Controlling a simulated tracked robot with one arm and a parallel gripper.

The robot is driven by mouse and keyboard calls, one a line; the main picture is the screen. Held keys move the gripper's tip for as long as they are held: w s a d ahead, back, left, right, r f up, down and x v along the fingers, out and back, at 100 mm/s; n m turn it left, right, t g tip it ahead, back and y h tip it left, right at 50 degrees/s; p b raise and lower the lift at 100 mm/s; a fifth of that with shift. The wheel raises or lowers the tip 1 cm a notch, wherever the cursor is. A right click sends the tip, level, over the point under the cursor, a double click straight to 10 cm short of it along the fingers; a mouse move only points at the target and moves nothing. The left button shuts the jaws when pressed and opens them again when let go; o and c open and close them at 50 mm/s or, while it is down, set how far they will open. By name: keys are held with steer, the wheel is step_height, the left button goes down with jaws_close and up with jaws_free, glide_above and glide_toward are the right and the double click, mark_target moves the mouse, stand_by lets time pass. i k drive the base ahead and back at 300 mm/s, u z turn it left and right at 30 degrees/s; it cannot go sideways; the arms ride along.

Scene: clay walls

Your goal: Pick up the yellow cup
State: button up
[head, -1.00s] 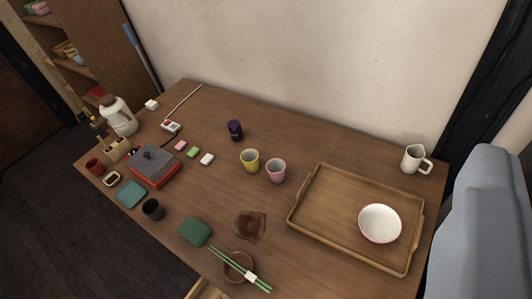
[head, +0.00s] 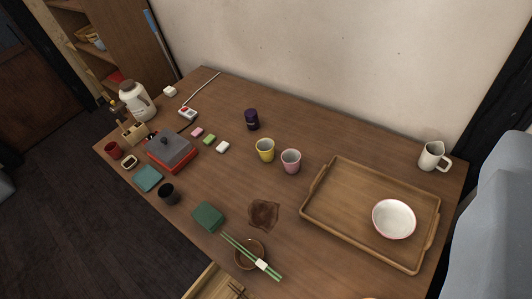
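The yellow cup (head: 265,150) stands upright near the middle of the wooden table, with its pale inside showing. A pink cup (head: 291,161) stands close beside it on the right. A dark purple canister (head: 251,119) stands behind it, a little to the left. My gripper is not in view; a grey-blue shape at the right edge may be part of my own body.
A wooden tray (head: 335,228) holding a white bowl (head: 394,219) lies to the right. A white pitcher (head: 433,156) stands at the back right. The wall (head: 350,60) closes the back.

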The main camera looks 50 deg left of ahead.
mark_target(265, 147)
steer(key=z, duration=0.05)
steer(key=k, duration=0.5)
steer(key=u, duration=2.6)
steer(key=k, duration=1.1)
steer(key=z, duration=1.1)
steer(key=i, duration=1)
steer(key=u, duration=0.05)
